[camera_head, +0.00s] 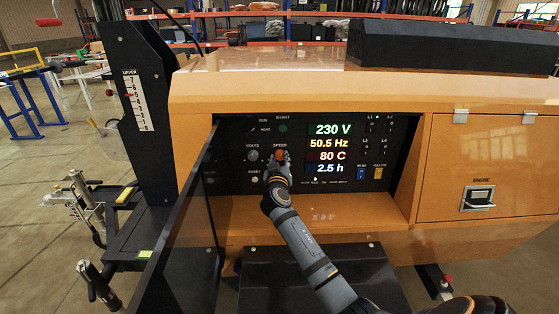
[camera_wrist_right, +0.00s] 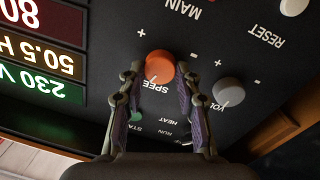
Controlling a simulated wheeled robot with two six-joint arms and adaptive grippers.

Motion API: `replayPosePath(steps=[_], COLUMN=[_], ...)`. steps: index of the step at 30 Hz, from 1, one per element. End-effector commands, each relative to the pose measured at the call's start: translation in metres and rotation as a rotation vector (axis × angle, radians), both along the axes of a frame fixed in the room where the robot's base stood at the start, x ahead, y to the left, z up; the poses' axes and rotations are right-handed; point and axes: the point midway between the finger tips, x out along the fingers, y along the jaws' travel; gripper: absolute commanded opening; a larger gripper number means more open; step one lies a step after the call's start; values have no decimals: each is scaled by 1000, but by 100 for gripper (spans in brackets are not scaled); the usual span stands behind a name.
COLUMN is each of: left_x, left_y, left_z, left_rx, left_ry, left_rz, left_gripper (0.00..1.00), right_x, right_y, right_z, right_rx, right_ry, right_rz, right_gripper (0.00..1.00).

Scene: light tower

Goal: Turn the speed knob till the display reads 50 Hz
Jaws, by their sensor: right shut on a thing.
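The orange-red speed knob (camera_wrist_right: 159,66) sits on the dark control panel under the SPEED label. My right gripper (camera_head: 279,160) reaches the panel from below right. In the right wrist view its two fingers (camera_wrist_right: 158,85) stand on either side of the knob, shut on it. The display (camera_head: 330,148) reads 230 V, 50.5 Hz, 80 C and 2.5 h. The frequency line (camera_wrist_right: 37,55) also reads 50.5 Hz in the wrist view. My left gripper is not in view.
The grey volts knob (camera_wrist_right: 228,92) is close beside the speed knob, with a reset button (camera_head: 254,179) below it. The panel is recessed in the orange housing (camera_head: 330,95). An open dark door (camera_head: 185,225) stands left of it.

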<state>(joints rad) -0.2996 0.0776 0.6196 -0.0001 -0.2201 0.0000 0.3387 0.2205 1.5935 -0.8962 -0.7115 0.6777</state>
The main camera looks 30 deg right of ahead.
Motion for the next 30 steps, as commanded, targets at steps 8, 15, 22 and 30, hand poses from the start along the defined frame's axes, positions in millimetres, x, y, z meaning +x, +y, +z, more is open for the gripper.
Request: replayPosePath(steps=[8,15,22,30], left_x=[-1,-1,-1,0], left_y=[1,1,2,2], left_z=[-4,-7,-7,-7], left_rx=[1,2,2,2], left_ry=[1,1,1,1], left_rz=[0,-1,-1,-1], left_gripper=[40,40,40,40], right_x=[0,0,0,0], right_y=[0,0,0,0], right_z=[-2,-2,-2,-2], right_rx=[-68,-280,-299,-298], right_ry=[43,173,186,184], right_rz=[1,-1,-1,0], right_gripper=[2,2,2,57])
